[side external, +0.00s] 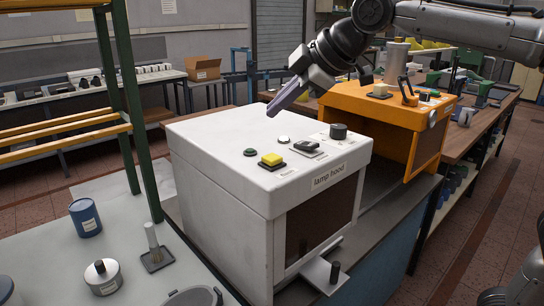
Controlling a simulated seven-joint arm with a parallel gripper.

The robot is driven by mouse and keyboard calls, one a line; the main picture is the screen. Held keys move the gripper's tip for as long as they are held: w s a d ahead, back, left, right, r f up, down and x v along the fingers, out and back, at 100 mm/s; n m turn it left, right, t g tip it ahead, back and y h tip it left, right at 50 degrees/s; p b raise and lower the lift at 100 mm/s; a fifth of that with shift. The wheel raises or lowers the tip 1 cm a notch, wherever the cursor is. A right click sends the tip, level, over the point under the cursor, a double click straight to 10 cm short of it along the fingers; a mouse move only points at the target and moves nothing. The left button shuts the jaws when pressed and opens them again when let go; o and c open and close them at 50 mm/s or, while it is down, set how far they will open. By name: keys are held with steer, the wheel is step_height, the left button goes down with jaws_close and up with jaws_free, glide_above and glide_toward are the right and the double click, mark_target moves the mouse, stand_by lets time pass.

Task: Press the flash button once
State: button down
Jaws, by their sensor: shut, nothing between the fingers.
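The white lamp hood (225,150) stands on a bench, its name on a front label. On its top are a yellow square button (271,158) on a black base, a dark green round button (250,152), a white round button (284,139), a black switch (305,146) and a black knob (338,131). A small label lies by the yellow button, too small to read, so I cannot tell which one is the flash button. My gripper (271,113) is shut and empty, tilted down to the left above the hood's back part, apart from the buttons.
An orange machine (385,105) with its own controls stands behind the hood at right. A green post (132,110) with yellow rails stands at left. A blue can (85,217), a metal pot (103,276) and a small stand (156,258) are on the table at front left.

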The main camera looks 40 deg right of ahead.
mark_target(278, 158)
steer(key=shift+f, duration=3.25)
steer(key=shift+f, duration=0.1)
steer(key=shift+f, duration=0.3)
steer(key=shift+f, duration=0.6)
stand_by(0.3)
steer(key=shift+r, duration=1)
steer(key=shift+r, duration=2.5)
